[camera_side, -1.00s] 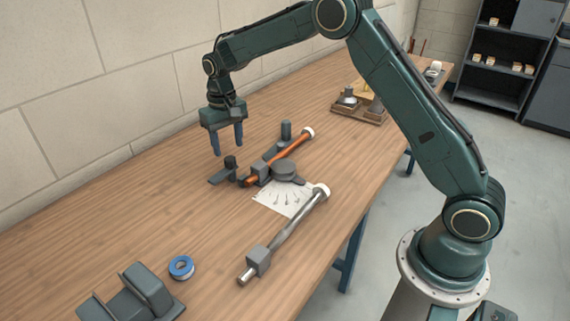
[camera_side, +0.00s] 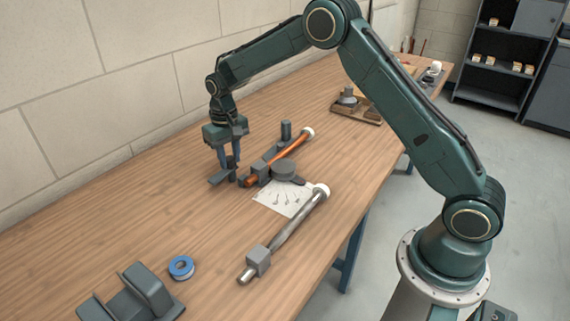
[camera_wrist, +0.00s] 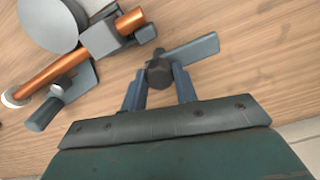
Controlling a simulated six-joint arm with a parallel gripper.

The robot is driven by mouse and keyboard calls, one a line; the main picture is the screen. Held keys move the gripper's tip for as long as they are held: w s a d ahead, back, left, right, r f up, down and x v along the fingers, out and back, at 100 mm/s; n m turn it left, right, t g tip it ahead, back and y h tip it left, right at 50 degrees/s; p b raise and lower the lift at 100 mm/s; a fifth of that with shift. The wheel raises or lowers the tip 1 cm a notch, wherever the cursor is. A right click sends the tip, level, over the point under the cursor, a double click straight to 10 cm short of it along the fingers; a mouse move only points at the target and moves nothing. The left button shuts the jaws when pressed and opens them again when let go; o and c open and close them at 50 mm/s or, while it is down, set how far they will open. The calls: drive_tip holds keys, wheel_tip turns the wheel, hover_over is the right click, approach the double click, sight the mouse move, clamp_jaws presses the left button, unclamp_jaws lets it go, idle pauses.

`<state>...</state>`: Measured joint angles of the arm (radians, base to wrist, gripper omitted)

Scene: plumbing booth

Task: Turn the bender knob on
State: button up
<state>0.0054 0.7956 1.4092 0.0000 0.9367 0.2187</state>
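The bender knob, a small dark knob (camera_wrist: 158,73), stands at the end of a flat grey bar (camera_wrist: 192,51) beside the pipe bender. In the side view the bar (camera_side: 219,177) lies on the bench, with the knob mostly hidden by my fingers. My gripper (camera_side: 230,163) points down over the knob. In the wrist view its two blue fingers (camera_wrist: 159,80) sit on either side of the knob, with no clear gap, so it looks shut on it. The bender holds an orange copper pipe (camera_side: 287,149) beside a grey round disc (camera_side: 285,168).
A white sheet with marks (camera_side: 282,198) and a grey pipe tool (camera_side: 290,228) lie in front of the bender. A blue tape roll (camera_side: 181,267) and a grey cradle (camera_side: 132,291) are nearer. A wooden tray (camera_side: 357,113) stands farther back. The wall runs behind the bench.

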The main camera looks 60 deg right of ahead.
drive_tip(key=shift+n, duration=0.5)
clamp_jaws()
drive_tip(key=n, duration=0.3)
drive_tip(key=shift+n, duration=0.4)
drive_tip(key=n, duration=1.3)
drive_tip(key=shift+r, duration=0.1)
drive_tip(key=o, duration=1)
unclamp_jaws()
drive_tip(key=shift+o, duration=0.2)
